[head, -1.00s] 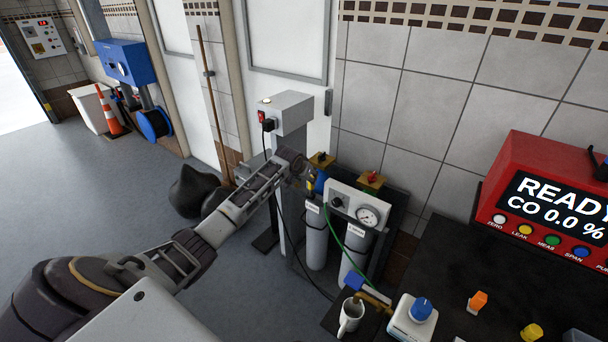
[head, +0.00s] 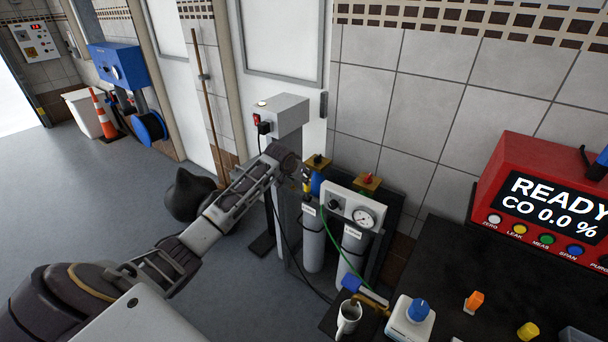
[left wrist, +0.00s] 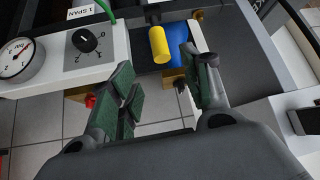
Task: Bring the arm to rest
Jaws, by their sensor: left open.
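My left arm comes in from the lower left of the head view. Its gripper (head: 302,180) is at the cylinder stand, partly hidden by the wrist. In the left wrist view the left gripper (left wrist: 165,85) is open, its green-padded fingers apart with nothing held between them. A yellow cylindrical piece (left wrist: 158,45) and a blue part (left wrist: 177,42) show just beyond the gap. I cannot tell whether a finger touches them. The white panel (head: 341,204) with a black knob (left wrist: 87,40) and a gauge (left wrist: 17,60) is beside the fingers. My right gripper is not in view.
A grey post box (head: 281,115) stands behind the gripper. A green hose (head: 335,240) runs down from the panel. A mug (head: 348,318), a blue-knobbed device (head: 420,310) and a red analyser (head: 545,190) stand at the right. Floor is open at the left.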

